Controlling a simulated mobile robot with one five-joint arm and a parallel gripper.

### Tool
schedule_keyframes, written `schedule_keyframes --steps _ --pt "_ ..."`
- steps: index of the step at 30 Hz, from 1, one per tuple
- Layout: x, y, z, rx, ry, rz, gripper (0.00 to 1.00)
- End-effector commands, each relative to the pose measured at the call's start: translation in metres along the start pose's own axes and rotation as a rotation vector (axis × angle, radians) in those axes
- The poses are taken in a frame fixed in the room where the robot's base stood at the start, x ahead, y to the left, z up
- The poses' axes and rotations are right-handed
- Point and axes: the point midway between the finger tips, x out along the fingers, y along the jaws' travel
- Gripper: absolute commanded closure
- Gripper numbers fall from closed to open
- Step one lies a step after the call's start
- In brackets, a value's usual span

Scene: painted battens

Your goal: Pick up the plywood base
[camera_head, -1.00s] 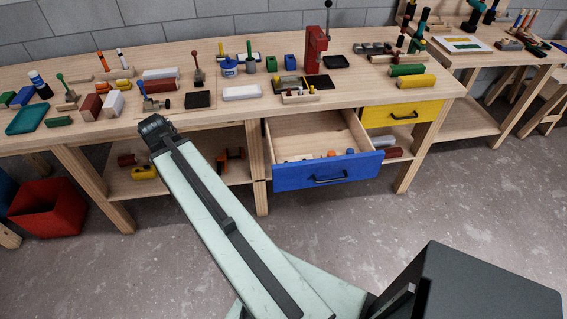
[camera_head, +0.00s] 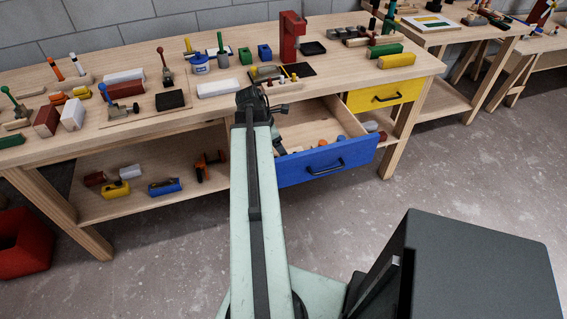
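A thin plywood base (camera_head: 146,109) appears to lie flat near the front of the bench, left of my arm, under a clamp with a blue handle (camera_head: 104,92); its edges are hard to make out. The dark end of my arm (camera_head: 250,98) is at the bench's front edge, right of this base and apart from it. My gripper (camera_head: 278,142) seems to hang down over the open drawer, mostly hidden behind my arm. Its fingers cannot be made out, nor whether they hold anything.
The blue-fronted drawer (camera_head: 325,164) stands open, with small things inside. A white block (camera_head: 219,88), a black pad (camera_head: 170,100) and a red press (camera_head: 291,38) stand on the bench. A red bin (camera_head: 22,246) is at left on the floor. The floor at right is largely clear.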

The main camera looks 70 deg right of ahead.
Motion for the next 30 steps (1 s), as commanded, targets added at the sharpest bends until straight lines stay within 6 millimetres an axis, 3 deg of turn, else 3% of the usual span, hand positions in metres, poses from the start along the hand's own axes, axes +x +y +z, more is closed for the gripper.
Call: schedule_keyframes --steps 5,14,21,23,28,29,30 --pt "0.008 0.001 -0.003 -0.001 0.0 0.001 0.2" --pt "0.055 0.004 -0.009 0.0 0.0 0.001 0.2" --pt "0.052 0.004 -0.006 -0.002 0.0 0.002 0.2" --pt "0.052 0.004 -0.006 -0.002 0.0 0.002 0.34" --pt "0.052 0.004 -0.007 -0.002 0.001 0.002 0.81" --pt "0.052 0.004 -0.007 -0.002 0.0 0.002 0.88" --pt "0.052 0.005 -0.007 -0.003 0.0 0.002 0.88"
